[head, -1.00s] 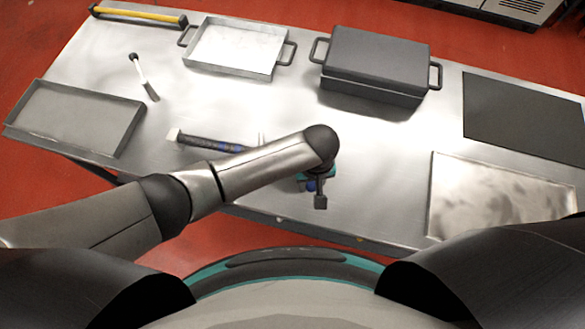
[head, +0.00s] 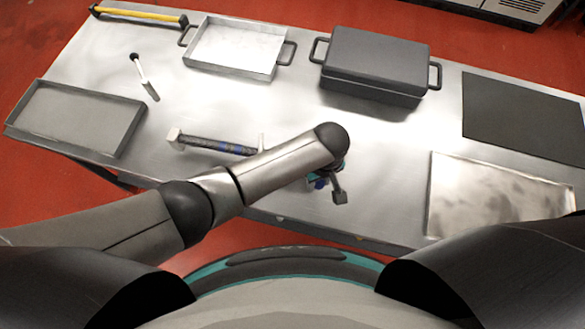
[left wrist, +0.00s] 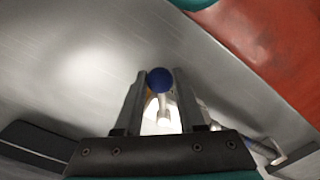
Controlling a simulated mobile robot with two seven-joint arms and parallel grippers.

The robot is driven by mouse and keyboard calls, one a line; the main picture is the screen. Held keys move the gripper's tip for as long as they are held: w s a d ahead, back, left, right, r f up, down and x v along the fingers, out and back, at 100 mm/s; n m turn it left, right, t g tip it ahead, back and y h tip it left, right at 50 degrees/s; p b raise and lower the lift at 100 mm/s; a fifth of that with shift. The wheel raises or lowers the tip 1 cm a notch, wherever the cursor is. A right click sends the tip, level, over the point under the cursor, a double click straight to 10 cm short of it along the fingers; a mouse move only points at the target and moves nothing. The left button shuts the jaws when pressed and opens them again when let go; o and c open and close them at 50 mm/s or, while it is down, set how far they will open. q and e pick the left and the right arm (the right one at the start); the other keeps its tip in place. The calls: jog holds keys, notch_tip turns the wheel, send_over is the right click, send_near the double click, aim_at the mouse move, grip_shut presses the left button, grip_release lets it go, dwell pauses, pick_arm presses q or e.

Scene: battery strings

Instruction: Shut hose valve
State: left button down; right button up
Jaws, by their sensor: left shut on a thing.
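In the left wrist view, a blue ball knob (left wrist: 160,79) sits between the two grey fingertips of my left gripper (left wrist: 158,84), which is shut on it. A pale metal stem (left wrist: 163,112) runs from the knob down between the fingers. In the head view, my left gripper (head: 324,180) is near the table's front edge, mostly hidden under my forearm. A dark tube-like piece with blue parts and pale ends (head: 215,146) lies left of it, partly behind the forearm. I cannot tell how it joins the knob. My right gripper is not in view.
On the metal table (head: 280,105) stand a grey lidded box (head: 375,60), a handled tray (head: 235,45), a grey tray (head: 75,118), a dark mat (head: 525,115) and a shiny tray (head: 495,200). A white-handled tool (head: 143,75) and yellow bar (head: 140,14) lie at the left.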

pick_arm(q)
jog(key=shift+w+d+n, duration=0.1)
jog(key=shift+d+n, duration=0.3)
jog(key=shift+n, duration=0.1)
